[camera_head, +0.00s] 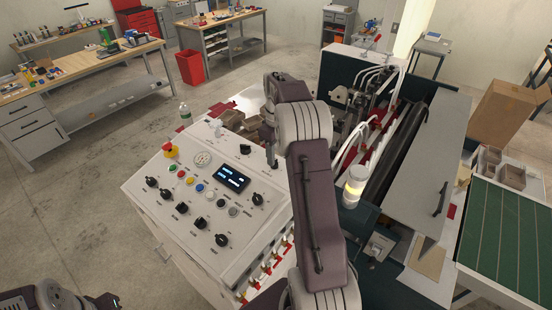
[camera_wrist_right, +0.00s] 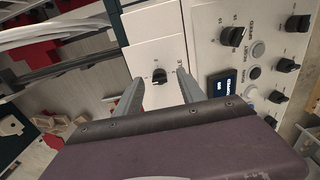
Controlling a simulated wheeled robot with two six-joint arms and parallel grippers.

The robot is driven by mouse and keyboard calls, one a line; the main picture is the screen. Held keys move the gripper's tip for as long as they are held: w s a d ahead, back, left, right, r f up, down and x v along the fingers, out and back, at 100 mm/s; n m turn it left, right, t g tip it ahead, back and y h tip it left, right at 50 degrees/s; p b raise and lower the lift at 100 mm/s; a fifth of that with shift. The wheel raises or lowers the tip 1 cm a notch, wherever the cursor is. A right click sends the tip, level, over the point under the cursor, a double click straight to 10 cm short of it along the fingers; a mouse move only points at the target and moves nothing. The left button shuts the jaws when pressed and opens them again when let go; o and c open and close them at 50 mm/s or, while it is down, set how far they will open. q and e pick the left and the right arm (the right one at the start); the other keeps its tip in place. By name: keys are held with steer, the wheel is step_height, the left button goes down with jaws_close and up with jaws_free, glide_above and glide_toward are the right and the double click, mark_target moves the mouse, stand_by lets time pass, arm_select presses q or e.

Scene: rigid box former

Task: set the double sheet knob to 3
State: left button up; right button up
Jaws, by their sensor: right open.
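The double sheet knob (camera_wrist_right: 159,75) is a small black knob on a white panel in the right wrist view. Small digits surround it, and part of a label shows to its right. Its exact setting is too small to read. My right gripper (camera_wrist_right: 158,92) is open, with one grey finger on each side of the knob. I cannot tell whether the fingers touch it. In the head view my right gripper (camera_head: 272,157) is mostly covered by my own arm, near the panel's far edge. Part of my left arm shows at the bottom left, but its fingertips are not visible.
The control console (camera_head: 140,190) carries several black knobs, coloured buttons and a lit display (camera_head: 230,178). A red emergency button (camera_head: 171,151) sits at its left corner. A beacon lamp (camera_head: 354,186) and white hoses stand right of my arm. A bottle (camera_head: 185,113) stands behind the console.

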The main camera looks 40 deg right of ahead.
steer(key=f, duration=0.1)
steer(key=w+f, duration=0.1)
steer(key=f, duration=0.1)
steer(key=w+f+p, duration=0.1)
steer(key=shift+w+f, duration=0.15)
steer(key=shift+f, duration=0.05)
steer(key=shift+s+r, duration=0.2)
steer(key=shift+s, duration=0.55)
steer(key=c, duration=0.4)
steer(key=shift+r, duration=0.1)
steer(key=c, duration=0.5)
steer(key=shift+w, duration=0.1)
jaws_close()
arm_select(q)
steer(key=shift+w+r, duration=0.45)
steer(key=shift+r, duration=0.25)
